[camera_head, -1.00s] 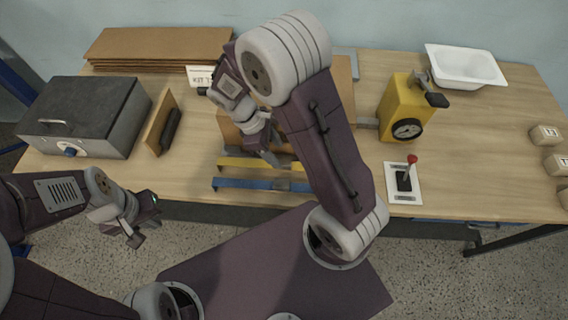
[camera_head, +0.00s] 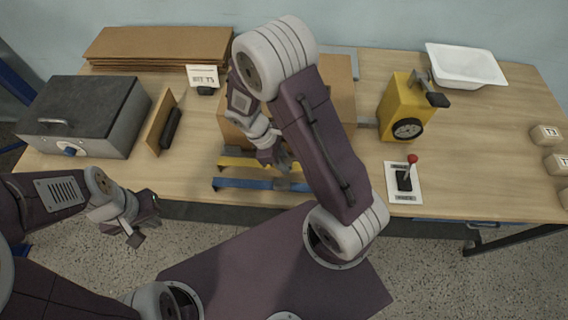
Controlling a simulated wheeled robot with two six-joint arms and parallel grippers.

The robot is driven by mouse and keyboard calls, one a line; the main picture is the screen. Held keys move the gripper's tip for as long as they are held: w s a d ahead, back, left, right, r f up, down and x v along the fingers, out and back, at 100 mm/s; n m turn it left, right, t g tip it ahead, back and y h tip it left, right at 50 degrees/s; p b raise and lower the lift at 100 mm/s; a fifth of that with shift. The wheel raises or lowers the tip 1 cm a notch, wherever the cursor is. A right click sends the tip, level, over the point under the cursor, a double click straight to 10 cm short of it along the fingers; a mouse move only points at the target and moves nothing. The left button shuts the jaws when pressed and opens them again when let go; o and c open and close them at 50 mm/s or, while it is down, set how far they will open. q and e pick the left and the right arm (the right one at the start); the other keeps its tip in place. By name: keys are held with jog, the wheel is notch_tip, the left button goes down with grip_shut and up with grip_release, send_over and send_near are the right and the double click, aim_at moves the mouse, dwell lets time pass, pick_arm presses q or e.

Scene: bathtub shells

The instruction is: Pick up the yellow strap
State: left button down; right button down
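The yellow strap (camera_head: 236,162) lies on the wooden table in front of a cardboard box, parallel to a blue strap (camera_head: 245,184) that is nearer the table's front edge. My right arm crosses in front and hides part of both straps and the box. My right gripper (camera_head: 281,162) is over the middle of the yellow strap, pointing down; its fingertips are small and partly hidden, so I cannot tell whether they touch the strap. My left gripper (camera_head: 140,232) is off the table's front edge at lower left, with its fingers apart and nothing between them.
The cardboard box (camera_head: 343,88) stands behind the straps. A grey case (camera_head: 85,115) and an upright brown board with a black handle (camera_head: 160,122) are to the left. A yellow machine (camera_head: 402,105), a lever switch (camera_head: 403,183) and a white tray (camera_head: 466,65) are to the right.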

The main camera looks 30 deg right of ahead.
notch_tip(320, 180, up, 4)
jog(key=shift+r, duration=0.25)
jog(key=s+d+r, duration=0.5)
jog(key=s+r, duration=0.1)
jog(key=s, duration=0.4)
jog(key=shift+s+d+r, duration=0.15)
jog(key=shift+d+r, duration=0.1)
jog(key=shift+a, duration=0.1)
